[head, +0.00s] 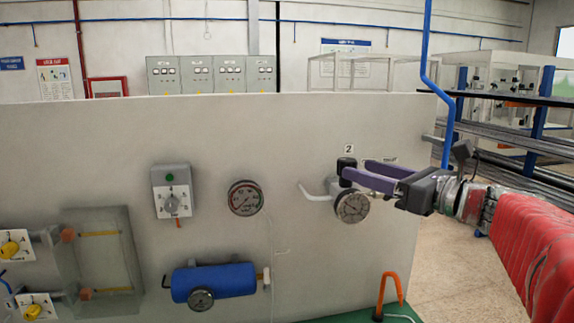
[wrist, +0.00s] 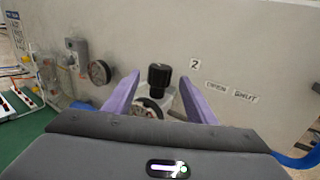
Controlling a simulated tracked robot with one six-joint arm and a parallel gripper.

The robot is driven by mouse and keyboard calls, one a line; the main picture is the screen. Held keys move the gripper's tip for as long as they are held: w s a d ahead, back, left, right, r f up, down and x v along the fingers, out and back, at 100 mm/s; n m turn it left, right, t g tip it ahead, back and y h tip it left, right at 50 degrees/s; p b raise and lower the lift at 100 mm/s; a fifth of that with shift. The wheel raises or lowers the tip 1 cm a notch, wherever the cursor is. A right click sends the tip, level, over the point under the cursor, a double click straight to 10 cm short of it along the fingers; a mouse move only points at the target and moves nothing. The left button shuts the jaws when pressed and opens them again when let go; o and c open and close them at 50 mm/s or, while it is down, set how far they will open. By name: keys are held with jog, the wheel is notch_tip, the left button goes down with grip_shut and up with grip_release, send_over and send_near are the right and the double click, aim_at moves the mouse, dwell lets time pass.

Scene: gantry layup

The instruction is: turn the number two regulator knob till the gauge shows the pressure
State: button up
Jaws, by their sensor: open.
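The black number two regulator knob (head: 346,163) stands on top of its regulator on the grey panel, under a label "2" (head: 349,149). It also shows in the wrist view (wrist: 159,77), upright between my two purple fingers. My gripper (head: 356,170) reaches in from the right, its fingers open at either side of the knob, with gaps on both sides in the wrist view. The round gauge (head: 352,206) sits just below the knob. Its needle is too small to read.
A second gauge (head: 245,197), a grey selector box (head: 172,192) and a blue cylinder (head: 214,283) are on the panel to the left. An orange hook-shaped handle (head: 390,291) stands low in front. A blue pipe (head: 436,75) runs down near the panel's right edge.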

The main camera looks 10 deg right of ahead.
aim_at(342, 163)
jog(key=shift+x, duration=2.85)
jog(key=c, duration=1)
